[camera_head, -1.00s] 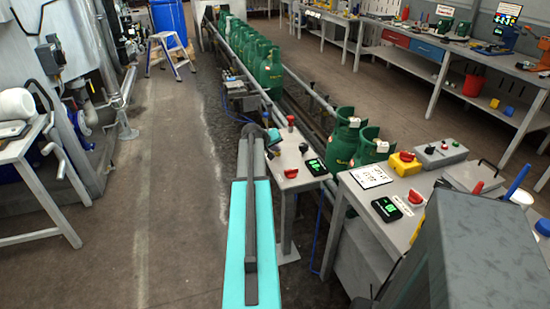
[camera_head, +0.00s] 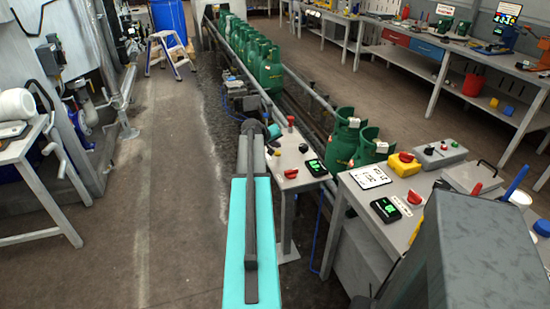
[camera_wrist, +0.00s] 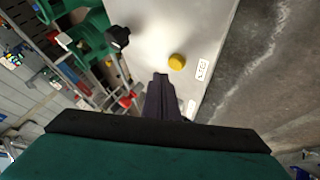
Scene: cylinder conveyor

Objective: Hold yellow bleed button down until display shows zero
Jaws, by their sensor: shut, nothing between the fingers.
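The yellow bleed button (camera_wrist: 177,61) is a round cap on a pale metal top in the wrist view, beside a small white label (camera_wrist: 203,70). My gripper (camera_wrist: 160,77) is shut and empty. Its dark fingertips show just below and left of the button in that picture, with a gap between them; their height above the top is unclear.
A black knob (camera_wrist: 118,38) stands left of the button. On the small stand are a red knob (camera_head: 290,174) and another red knob (camera_head: 291,120). Green cylinders (camera_head: 268,70) line the conveyor.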

